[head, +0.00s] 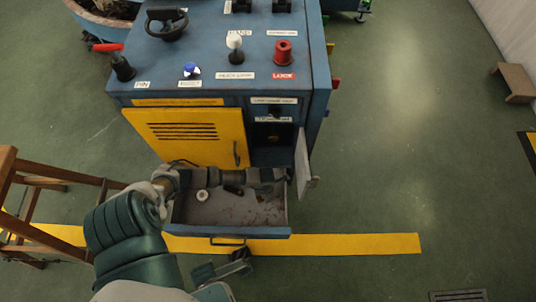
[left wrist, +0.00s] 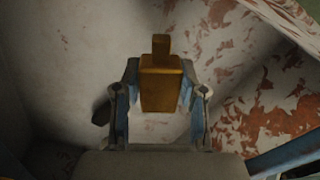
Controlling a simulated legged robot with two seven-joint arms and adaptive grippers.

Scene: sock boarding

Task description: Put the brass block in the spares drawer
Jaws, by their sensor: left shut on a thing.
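The spares drawer (head: 265,231) is pulled out at the bottom of the blue cabinet, and its pale, rust-stained floor shows in the head view. My left arm comes in from the left, and its gripper (head: 272,177) lies across the back part of the drawer. In the left wrist view the brass block (left wrist: 161,88), a yellow-brown block with a narrower top piece, sits between the fingers of my left gripper (left wrist: 164,103), which is shut on it. Worn, rusty drawer walls surround it there. The block cannot be made out in the head view.
A small white round part (head: 202,195) is in the drawer. A yellow vented door (head: 185,137) is above it, and a small grey door (head: 304,167) stands open at the right. A wooden stand (head: 28,200) is at the left.

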